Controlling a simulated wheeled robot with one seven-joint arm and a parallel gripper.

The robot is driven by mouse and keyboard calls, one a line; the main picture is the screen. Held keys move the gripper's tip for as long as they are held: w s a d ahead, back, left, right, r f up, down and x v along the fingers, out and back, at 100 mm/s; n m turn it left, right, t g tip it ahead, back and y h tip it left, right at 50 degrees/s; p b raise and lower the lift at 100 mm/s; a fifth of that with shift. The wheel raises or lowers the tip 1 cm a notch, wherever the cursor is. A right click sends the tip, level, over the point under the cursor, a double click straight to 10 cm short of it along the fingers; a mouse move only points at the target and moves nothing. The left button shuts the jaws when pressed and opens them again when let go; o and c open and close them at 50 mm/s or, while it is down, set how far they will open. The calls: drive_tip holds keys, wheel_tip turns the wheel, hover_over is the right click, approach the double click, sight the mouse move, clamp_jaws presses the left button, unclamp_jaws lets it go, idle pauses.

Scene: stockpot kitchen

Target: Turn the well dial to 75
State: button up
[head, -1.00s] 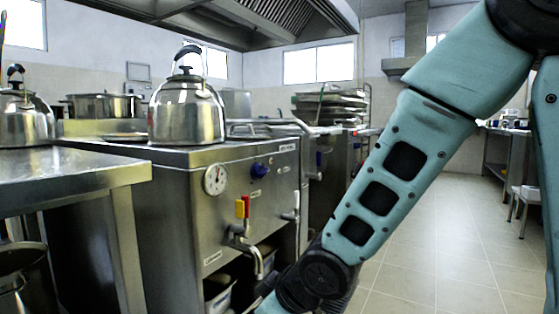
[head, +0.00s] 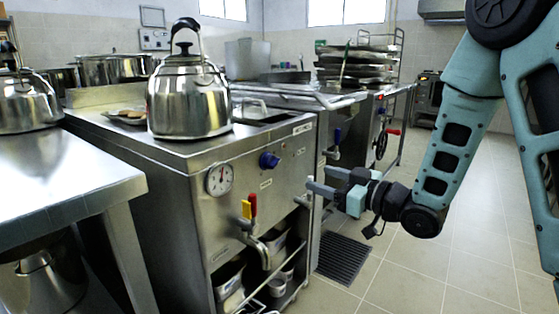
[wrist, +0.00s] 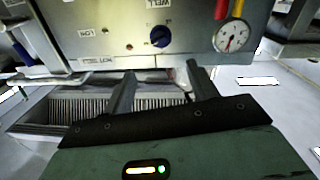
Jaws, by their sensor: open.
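The blue well dial (head: 269,160) is a round knob on the front panel of the steel cooking unit (head: 240,205). A white pressure-style gauge (head: 219,180) sits to its left. In the wrist view, which is upside down, the dial (wrist: 159,37) sits beside a label reading WELL, with small number marks too blurred to read. My gripper (head: 322,180) is open and empty, to the right of the dial and apart from the panel. In the wrist view its two fingers (wrist: 161,72) point toward the panel, with the dial beyond their tips.
Red and yellow tap levers (head: 249,207) and a spout stick out below the gauge. A kettle (head: 188,100) stands on top of the unit. A steel table (head: 70,190) is at left. A floor grate (head: 344,257) lies below my gripper; tiled floor at right is clear.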

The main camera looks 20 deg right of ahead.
sight(276, 164)
drive_tip(key=b+x, duration=0.2)
drive_tip(key=x, duration=1.2)
drive_tip(key=shift+w+a, duration=0.15)
drive_tip(key=shift+w, duration=0.1)
drive_tip(key=c, duration=1)
